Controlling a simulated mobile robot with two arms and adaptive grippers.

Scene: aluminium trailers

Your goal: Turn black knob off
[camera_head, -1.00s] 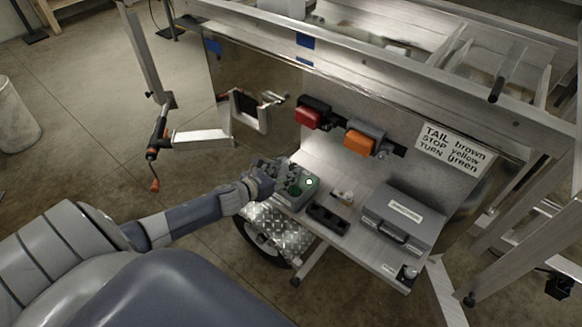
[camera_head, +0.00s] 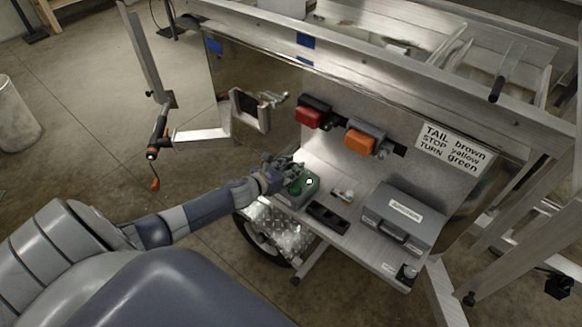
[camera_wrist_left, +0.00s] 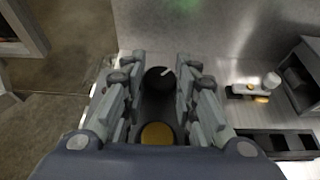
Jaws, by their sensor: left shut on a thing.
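The black knob (camera_wrist_left: 158,79), with a white pointer line tilted up to the right, is between my left gripper's fingers in the left wrist view. My left gripper (camera_wrist_left: 156,88) is shut on it, with a finger on each side. A round yellow button (camera_wrist_left: 157,134) sits on the same control box, nearer the palm. In the head view my left gripper (camera_head: 288,168) is over the back left of the grey control box (camera_head: 291,201) and hides the knob. A green part (camera_head: 295,187) and a white spot (camera_head: 309,182) show on the box. My right gripper is out of view.
A black tray (camera_head: 328,217) and a grey case (camera_head: 402,220) stand to the right on the metal shelf. Red (camera_head: 309,117) and orange (camera_head: 360,142) lamps are mounted on the panel behind. A small yellow-topped item (camera_wrist_left: 261,99) lies right of the gripper.

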